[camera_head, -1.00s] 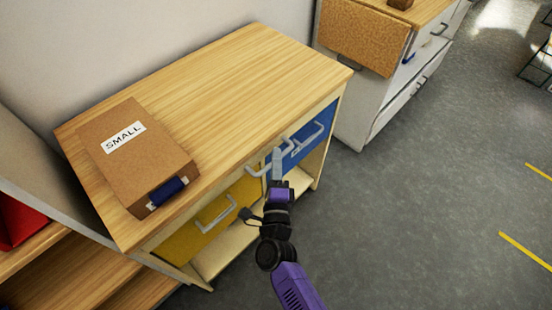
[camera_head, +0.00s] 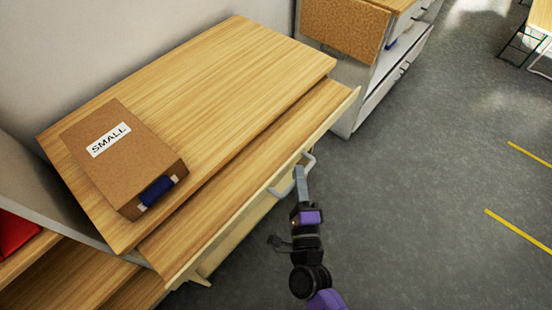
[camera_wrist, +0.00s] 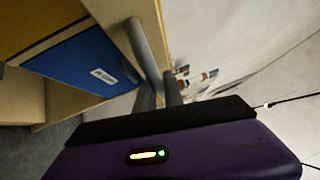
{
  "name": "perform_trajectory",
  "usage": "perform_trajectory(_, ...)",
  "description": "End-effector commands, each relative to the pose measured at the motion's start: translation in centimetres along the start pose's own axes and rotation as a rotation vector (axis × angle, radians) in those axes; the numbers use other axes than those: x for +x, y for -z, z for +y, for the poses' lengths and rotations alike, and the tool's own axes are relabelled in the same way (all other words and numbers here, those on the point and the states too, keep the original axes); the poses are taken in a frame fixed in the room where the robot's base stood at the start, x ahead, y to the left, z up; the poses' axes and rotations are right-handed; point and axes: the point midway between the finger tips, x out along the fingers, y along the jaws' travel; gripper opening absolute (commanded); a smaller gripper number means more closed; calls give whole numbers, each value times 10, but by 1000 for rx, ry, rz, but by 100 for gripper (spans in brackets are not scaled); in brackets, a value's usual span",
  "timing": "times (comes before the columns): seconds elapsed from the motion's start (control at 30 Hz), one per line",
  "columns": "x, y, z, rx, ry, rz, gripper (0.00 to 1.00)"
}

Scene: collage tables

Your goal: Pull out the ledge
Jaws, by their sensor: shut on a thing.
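The ledge (camera_head: 262,152) is a wooden board that sticks out from under the table top (camera_head: 215,95), along its front edge. A grey bar handle (camera_head: 308,163) is fixed to the ledge's pale front. My gripper (camera_head: 300,178) is shut on this handle, near its right part in the head view. In the wrist view the grey handle (camera_wrist: 146,50) runs down to my gripper's fingers (camera_wrist: 160,95). The exact contact is partly hidden by my gripper's body.
A brown box labelled SMALL (camera_head: 122,155) lies on the table top's left part. In the wrist view, a blue drawer (camera_wrist: 85,62) and a yellow drawer (camera_wrist: 35,25) show beneath the ledge. A white cabinet (camera_head: 348,95) stands behind right. Open grey floor (camera_head: 420,180) lies to the right.

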Motion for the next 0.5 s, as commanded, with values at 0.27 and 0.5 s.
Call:
perform_trajectory(0.27,-66,64,-11,-4,-4,0,0)
perform_trajectory(0.5,-102,101,-22,-3,-4,-2,0)
